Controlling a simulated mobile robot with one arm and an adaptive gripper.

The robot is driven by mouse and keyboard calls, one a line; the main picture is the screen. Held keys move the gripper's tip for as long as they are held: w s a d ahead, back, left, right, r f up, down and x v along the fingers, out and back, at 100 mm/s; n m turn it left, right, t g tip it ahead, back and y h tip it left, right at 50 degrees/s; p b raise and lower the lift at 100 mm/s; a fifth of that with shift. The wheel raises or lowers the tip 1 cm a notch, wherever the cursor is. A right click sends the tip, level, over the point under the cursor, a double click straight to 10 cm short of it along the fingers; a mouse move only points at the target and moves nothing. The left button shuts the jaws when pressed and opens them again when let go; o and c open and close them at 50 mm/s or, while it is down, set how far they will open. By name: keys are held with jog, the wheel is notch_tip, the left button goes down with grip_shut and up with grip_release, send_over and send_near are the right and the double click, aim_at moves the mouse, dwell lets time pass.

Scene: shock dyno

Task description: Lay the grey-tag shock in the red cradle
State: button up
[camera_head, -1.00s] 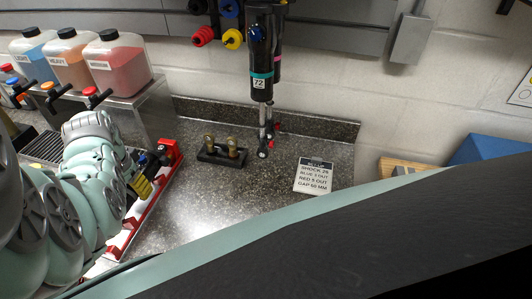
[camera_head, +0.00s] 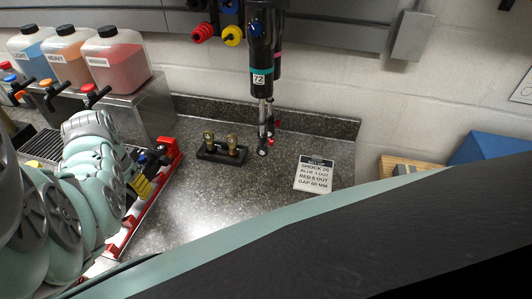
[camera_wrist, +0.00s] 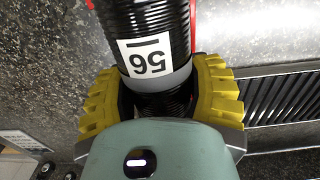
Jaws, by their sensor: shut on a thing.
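The grey-tag shock (camera_wrist: 148,45) is black, with a ribbed body, a white label reading 56 and a grey band. My gripper (camera_wrist: 160,105) has yellow ridged fingers shut around it from both sides, just below the band. In the head view the yellow fingers of my gripper (camera_head: 141,186) show beside the arm, with the dark end of the shock (camera_head: 156,157) just beyond. The red cradle (camera_head: 168,148) lies along the left of the counter; its far end block is by the shock's end. My arm hides much of it. I cannot tell whether the shock touches it.
Shocks hang from the wall rack, one labelled 72 (camera_head: 259,78). A small black stand (camera_head: 221,154) with brass pieces and a printed card (camera_head: 315,174) are on the counter. Fluid bottles (camera_head: 118,60) stand on a metal shelf at left. The counter's middle is clear.

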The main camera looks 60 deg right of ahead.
jog(key=shift+r, duration=0.1)
jog(key=o, duration=1.1)
jog(key=shift+w, duration=0.15)
jog(key=o, duration=0.3)
jog(key=shift+r, duration=3.7)
